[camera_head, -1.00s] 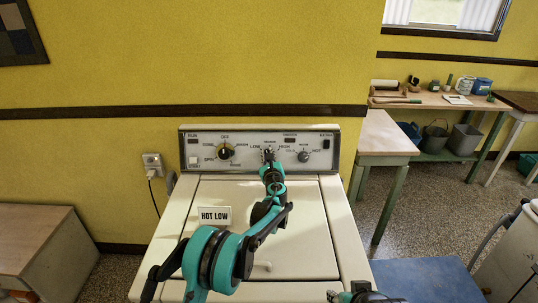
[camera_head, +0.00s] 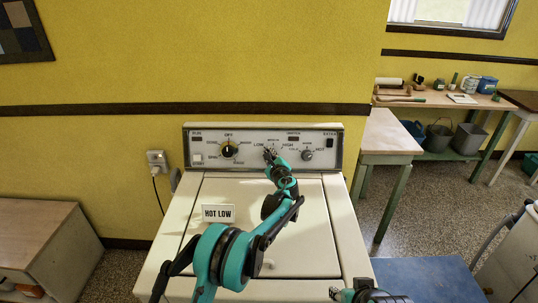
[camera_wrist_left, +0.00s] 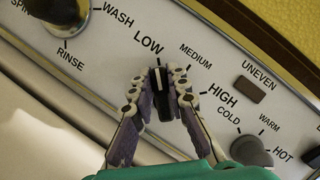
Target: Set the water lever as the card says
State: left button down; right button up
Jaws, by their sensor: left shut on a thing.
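The white card reading "HOT LOW" (camera_head: 218,213) stands on the washer's lid. The water lever (camera_wrist_left: 163,104) is a small black lever with a white line on the control panel, among the LOW, MEDIUM and HIGH marks. In the left wrist view its white line points at the tick by LOW. My left gripper (camera_head: 269,154) is shut on the lever, one finger on each side, and also shows in the left wrist view (camera_wrist_left: 163,80). The fingers hide part of the lever. My right gripper (camera_head: 337,294) is at the bottom edge; its jaws are unclear.
The temperature knob (camera_head: 307,155) is close to the right of the lever, and the cycle dial (camera_head: 229,150) is to its left. The washer lid (camera_head: 310,235) lies below the panel. A wooden table (camera_head: 388,135) stands to the right.

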pick_arm(q)
jog(key=c, duration=1.5)
grip_release()
jog(key=shift+s, duration=0.1)
jog(key=v, duration=1.1)
jog(key=shift+s+d, duration=0.1)
jog(key=shift+s, duration=0.3)
